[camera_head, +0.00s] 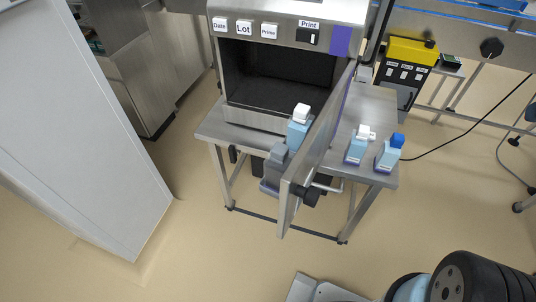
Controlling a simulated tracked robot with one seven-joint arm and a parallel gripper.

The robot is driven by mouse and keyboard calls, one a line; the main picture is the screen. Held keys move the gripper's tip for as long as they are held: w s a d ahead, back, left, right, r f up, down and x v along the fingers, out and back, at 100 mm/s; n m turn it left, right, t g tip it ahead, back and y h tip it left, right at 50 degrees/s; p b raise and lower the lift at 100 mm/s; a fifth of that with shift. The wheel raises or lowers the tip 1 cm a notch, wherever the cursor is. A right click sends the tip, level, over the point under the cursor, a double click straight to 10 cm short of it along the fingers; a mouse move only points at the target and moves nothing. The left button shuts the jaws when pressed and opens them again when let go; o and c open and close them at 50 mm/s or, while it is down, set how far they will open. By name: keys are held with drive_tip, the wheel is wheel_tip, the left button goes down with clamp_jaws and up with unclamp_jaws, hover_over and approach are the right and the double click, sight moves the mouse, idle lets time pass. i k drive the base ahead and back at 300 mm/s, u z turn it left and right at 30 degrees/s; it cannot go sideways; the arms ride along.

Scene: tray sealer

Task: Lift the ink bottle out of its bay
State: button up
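A light-blue bottle with a white cap (298,130) is at the front of the open printer housing, beside the inner side of its swung-out door (318,142). Its lower part is hard to make out, and I cannot tell whether it sits in a bay. A second light-blue bottle with a white cap (357,149) and one with a blue cap (388,155) stand on the steel table, right of the door. A grey block-like part (274,168) shows just below the first bottle. My gripper is not in view; only a part of my arm shows at lower right.
The printer housing (283,12) has labelled buttons and a dark open interior. The door juts past the table's front edge, with a black knob (309,195). A large pale panel (75,120) stands at left, a yellow-black box (405,68) at back right. Front floor is mostly clear.

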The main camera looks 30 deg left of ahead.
sight(274, 169)
drive_tip(key=u, duration=0.05)
drive_tip(key=k, duration=1.85)
drive_tip(key=u, duration=0.75)
drive_tip(key=i, duration=1)
drive_tip(key=u, duration=0.05)
